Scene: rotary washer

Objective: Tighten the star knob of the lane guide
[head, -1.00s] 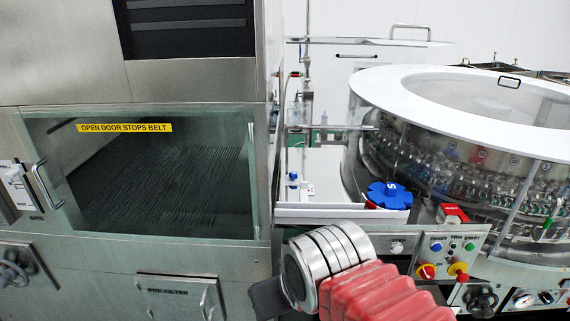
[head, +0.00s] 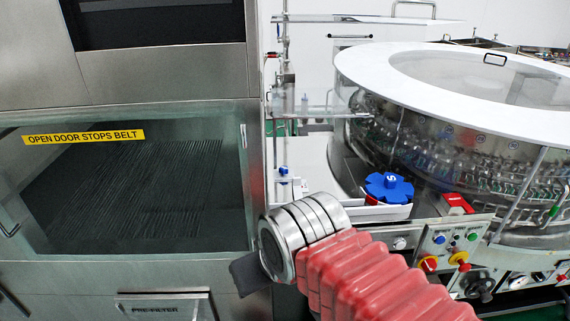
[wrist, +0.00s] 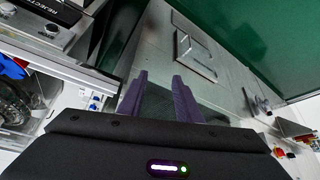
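My gripper (wrist: 160,76) has two purple fingers spread apart with nothing between them. In the head view only a dark part of my gripper (head: 250,272) shows, beyond the silver wrist. Small blue knobs (head: 283,172) stand on the white conveyor strip, beyond my wrist; similar small blue parts (wrist: 94,103) show left of the fingers in the wrist view. I cannot tell for sure which one is the lane guide's star knob. A larger blue star-shaped wheel (head: 389,187) lies on the infeed deck to the right. My gripper touches none of these.
A steel cabinet with a glass door (head: 130,190) fills the left. The round washer with a white rim (head: 365,68) is at the right. A control panel (head: 450,245) with buttons and red knobs juts out in front of it. A green floor (wrist: 235,35) shows in the wrist view.

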